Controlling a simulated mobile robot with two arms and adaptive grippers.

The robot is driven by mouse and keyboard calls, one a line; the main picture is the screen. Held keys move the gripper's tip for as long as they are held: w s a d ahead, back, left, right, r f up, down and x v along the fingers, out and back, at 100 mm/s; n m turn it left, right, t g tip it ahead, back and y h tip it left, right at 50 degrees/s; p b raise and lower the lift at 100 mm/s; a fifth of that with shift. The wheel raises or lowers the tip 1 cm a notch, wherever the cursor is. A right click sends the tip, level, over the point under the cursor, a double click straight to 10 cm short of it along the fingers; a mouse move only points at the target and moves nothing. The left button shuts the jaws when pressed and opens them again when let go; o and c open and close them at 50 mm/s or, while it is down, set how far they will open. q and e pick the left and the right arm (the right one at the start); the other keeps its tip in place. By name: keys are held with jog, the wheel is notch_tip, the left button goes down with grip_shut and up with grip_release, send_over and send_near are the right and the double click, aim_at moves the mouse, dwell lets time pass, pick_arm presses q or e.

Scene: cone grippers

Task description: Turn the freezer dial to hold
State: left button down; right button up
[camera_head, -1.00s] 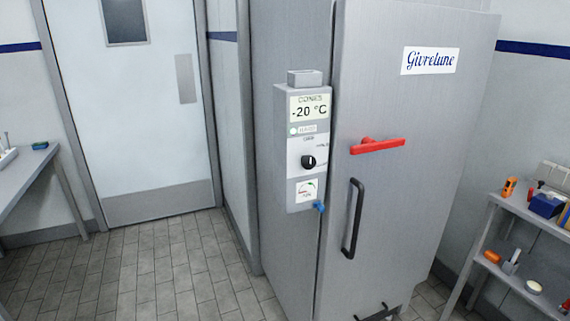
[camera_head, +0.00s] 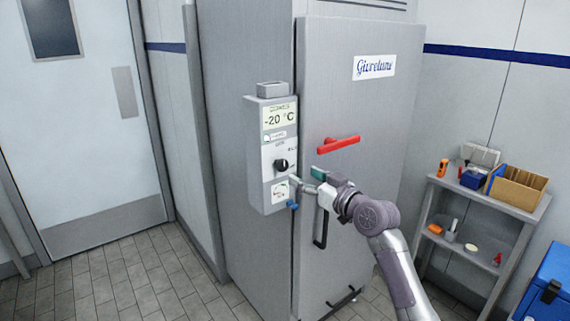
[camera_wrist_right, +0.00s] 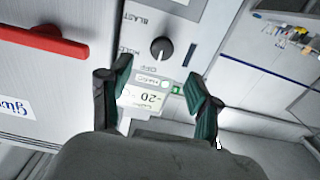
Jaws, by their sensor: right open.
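The freezer dial (camera_head: 281,165) is a round black knob on the grey control box (camera_head: 270,200) at the freezer's left edge. It also shows in the right wrist view (camera_wrist_right: 161,49), upside down, with OFF, HOLD and BLAST printed around it. I cannot tell surely which label its mark points at. My right gripper (camera_head: 308,181) is open and empty, to the right of and slightly below the dial in the head view. In the wrist view its green-padded fingers (camera_wrist_right: 159,78) are spread apart, with the dial beyond them and not between them. My left gripper is not in view.
A red lever (camera_head: 338,144) and a black door handle (camera_head: 320,230) are on the freezer door (camera_head: 350,110). The display (camera_head: 279,116) reads -20 °C. A shelf (camera_head: 485,196) with boxes stands right.

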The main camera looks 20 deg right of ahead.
aim_at(284, 165)
jog(key=p+x, duration=0.1)
jog(key=x, duration=0.7)
jog(key=shift+w+a, duration=0.2)
jog(key=shift+a, duration=0.05)
jog(key=c, duration=1.1)
